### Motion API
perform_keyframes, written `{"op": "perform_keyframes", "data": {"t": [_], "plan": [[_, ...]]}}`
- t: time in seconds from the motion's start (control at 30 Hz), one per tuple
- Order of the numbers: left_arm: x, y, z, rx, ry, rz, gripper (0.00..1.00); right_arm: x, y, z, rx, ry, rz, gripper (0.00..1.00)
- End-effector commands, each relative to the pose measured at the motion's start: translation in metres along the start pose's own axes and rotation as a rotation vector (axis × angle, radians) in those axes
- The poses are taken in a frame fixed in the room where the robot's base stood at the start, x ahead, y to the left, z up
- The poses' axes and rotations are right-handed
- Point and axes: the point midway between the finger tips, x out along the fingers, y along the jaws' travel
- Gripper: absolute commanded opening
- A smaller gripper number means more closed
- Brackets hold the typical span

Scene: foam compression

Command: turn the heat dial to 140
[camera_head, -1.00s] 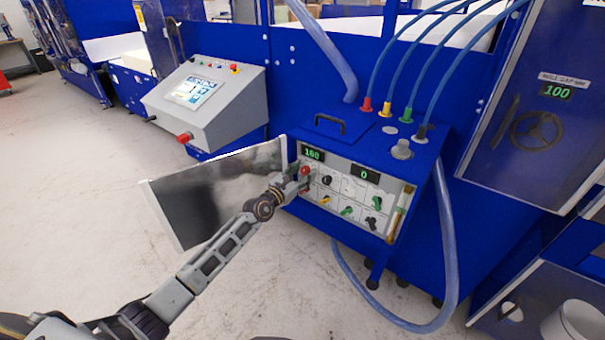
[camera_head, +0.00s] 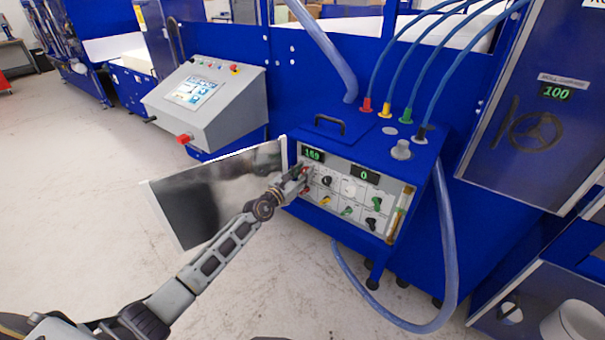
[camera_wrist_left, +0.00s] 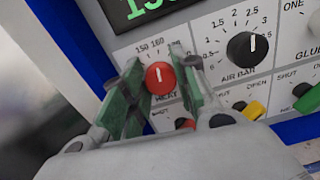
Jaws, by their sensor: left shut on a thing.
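The heat dial (camera_wrist_left: 160,79) is a round red knob with a white pointer mark pointing nearly straight up. It sits at the upper left of the control panel (camera_head: 347,203), above the word HEAT, with 150 and 160 on its scale. My left gripper (camera_wrist_left: 163,72) has its two green-padded fingers on either side of the dial and is shut on it. In the head view my left gripper (camera_head: 301,178) covers most of the dial. The green display (camera_wrist_left: 147,6) above begins with 15 in the wrist view; its last digit is unclear. My right gripper is not in view.
The black air bar knob (camera_wrist_left: 247,46) is close to the right of my fingers. Yellow and green levers sit lower on the panel. The open metal door (camera_head: 220,195) stands left of my forearm. A second display (camera_head: 366,176) reads 0. A blue hose hangs at the right.

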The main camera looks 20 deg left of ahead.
Motion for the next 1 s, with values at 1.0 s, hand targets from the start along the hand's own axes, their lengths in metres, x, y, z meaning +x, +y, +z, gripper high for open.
{"op": "perform_keyframes", "data": {"t": [1.0], "plan": [[0.0,0.003,0.001,-0.756,0.0,0.001,0.06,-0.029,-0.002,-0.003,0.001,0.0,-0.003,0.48]]}}
